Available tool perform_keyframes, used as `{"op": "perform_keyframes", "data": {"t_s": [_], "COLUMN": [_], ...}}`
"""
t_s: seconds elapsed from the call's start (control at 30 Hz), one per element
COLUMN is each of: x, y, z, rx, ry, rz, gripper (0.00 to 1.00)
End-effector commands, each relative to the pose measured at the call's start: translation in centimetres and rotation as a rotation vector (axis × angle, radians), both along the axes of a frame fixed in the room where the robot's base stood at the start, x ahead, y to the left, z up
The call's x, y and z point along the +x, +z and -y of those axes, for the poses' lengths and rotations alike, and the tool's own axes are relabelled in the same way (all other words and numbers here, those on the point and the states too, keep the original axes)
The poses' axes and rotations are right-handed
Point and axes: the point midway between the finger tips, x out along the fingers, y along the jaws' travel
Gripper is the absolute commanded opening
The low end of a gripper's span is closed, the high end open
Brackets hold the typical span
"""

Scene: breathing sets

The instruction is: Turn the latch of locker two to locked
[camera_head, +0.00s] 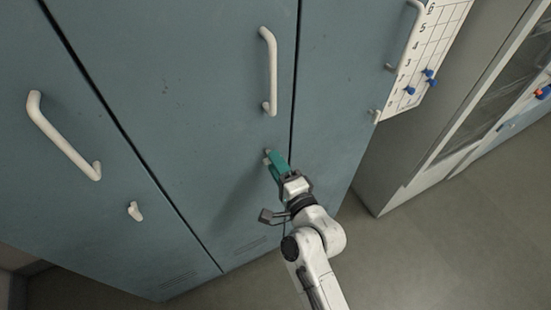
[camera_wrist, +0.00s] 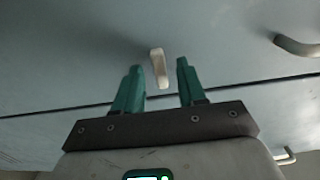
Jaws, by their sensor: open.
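The middle blue-grey locker door (camera_head: 205,110) has a white handle (camera_head: 270,70) and below it a small cream latch (camera_head: 267,153), mostly hidden behind my fingers in the head view. In the wrist view the latch (camera_wrist: 158,68) shows whole as a short bar, slightly tilted, lying between my fingertips with a gap on each side. My gripper (camera_head: 273,160) has teal fingers and is open at the door; it also shows in the wrist view (camera_wrist: 160,75). I cannot read a locker number or a locked mark.
The left door has a handle (camera_head: 62,137) and a latch (camera_head: 135,211). A grey cabinet (camera_head: 440,100) stands at right. The floor (camera_head: 440,235) there is clear.

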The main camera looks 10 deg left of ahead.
Motion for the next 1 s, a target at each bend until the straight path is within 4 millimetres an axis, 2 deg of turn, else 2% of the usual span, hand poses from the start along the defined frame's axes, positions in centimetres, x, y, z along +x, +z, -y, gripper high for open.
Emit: {"op": "perform_keyframes", "data": {"t_s": [0.13, 0.47, 0.87, 1.0], "x": [0.74, 0.86, 0.84, 0.84], "y": [0.07, -0.04, -0.04, -0.05], "z": [-0.48, -0.55, -0.54, -0.54], "rx": [-0.001, -0.001, -0.001, -0.001], "ry": [0.0, -0.001, -0.001, -0.001], "rz": [0.001, 0.0, 0.0, 0.0], "gripper": [0.4, 0.39, 0.01, 0.0]}}
